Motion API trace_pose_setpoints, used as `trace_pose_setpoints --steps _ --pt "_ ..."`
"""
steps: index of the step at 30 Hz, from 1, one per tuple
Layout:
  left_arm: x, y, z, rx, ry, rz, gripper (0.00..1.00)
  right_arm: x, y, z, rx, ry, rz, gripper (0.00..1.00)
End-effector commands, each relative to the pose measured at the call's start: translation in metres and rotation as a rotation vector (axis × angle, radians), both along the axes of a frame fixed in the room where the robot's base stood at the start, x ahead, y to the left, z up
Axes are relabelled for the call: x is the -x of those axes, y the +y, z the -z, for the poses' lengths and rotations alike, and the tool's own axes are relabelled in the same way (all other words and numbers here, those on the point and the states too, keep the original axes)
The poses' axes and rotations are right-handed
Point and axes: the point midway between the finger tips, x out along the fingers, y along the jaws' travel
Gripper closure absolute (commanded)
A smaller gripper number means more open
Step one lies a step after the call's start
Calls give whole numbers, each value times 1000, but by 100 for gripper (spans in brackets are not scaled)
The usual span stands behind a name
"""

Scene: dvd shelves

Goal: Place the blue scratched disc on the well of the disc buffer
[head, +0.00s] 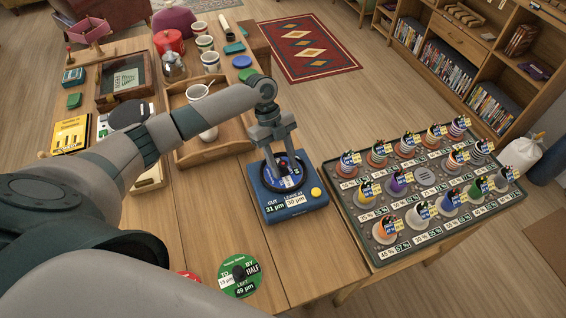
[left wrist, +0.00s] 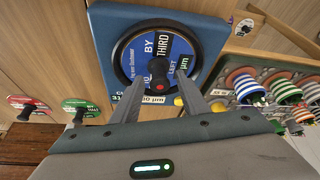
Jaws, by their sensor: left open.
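The blue disc (head: 273,184) lies flat on top of the disc buffer (head: 256,192), a blue box with a yellow button (head: 316,192). In the left wrist view the disc (left wrist: 150,46), marked "BY THIRD", sits inside the dark ring of the buffer (left wrist: 214,22). A dark knob with a red tip (left wrist: 158,68) stands at the disc's middle. My left gripper (head: 281,163) is above the disc, its fingers open and apart on either side of the knob, holding nothing. Scratches cannot be made out. My right gripper is not in view.
A green disc (head: 240,276) and a partly hidden red disc (head: 188,275) lie on the table near the front. A grey tray (head: 371,243) with several spools stands to the right. A wooden tray (head: 205,155) with cups is behind left.

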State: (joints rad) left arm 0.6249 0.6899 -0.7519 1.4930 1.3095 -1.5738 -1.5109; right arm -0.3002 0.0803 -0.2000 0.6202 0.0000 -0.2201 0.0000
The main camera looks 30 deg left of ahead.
Motion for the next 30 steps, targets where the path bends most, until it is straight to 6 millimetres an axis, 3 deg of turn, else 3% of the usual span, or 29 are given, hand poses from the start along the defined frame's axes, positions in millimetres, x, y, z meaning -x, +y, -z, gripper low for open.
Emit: trace_pose_setpoints --steps 8,21,30 --pt "-5 9 -21 0 -3 -1 59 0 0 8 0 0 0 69" --pt "-19 36 -89 1 -4 -1 59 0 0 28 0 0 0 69" --pt "-21 44 -110 0 0 0 59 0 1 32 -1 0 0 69"
